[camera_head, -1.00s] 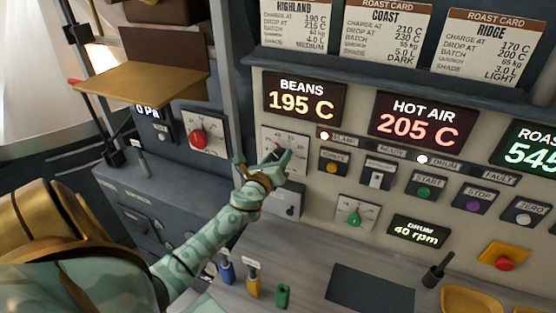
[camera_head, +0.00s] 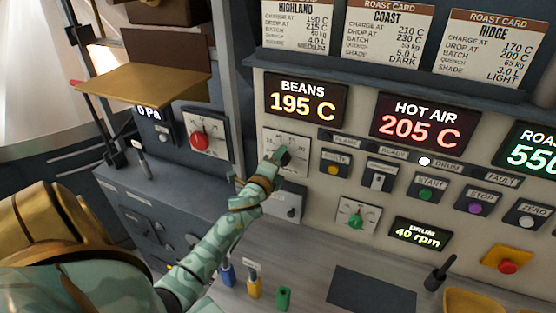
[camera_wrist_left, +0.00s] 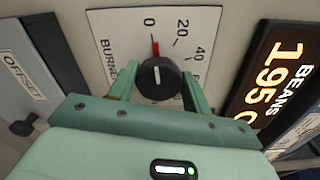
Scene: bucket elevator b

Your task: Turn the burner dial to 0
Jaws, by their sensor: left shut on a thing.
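The burner dial (camera_wrist_left: 160,78) is a round black knob with a white line on a white scale plate (camera_wrist_left: 112,28). In the left wrist view its white line points up toward the 0 mark, where a red mark also shows. My left gripper (camera_wrist_left: 160,82) is shut on the dial, one finger on each side of it. In the head view the left gripper (camera_head: 276,158) covers part of the burner plate (camera_head: 299,148), under the BEANS display. My right gripper is not in view.
The BEANS display (camera_head: 305,100) reads 195 C and the HOT AIR display (camera_head: 424,122) reads 205 C. A red knob (camera_head: 199,141) is left of the burner plate. A green knob (camera_head: 356,221) and the START button (camera_head: 426,194) are to its right. Small bottles (camera_head: 254,287) stand on the counter below.

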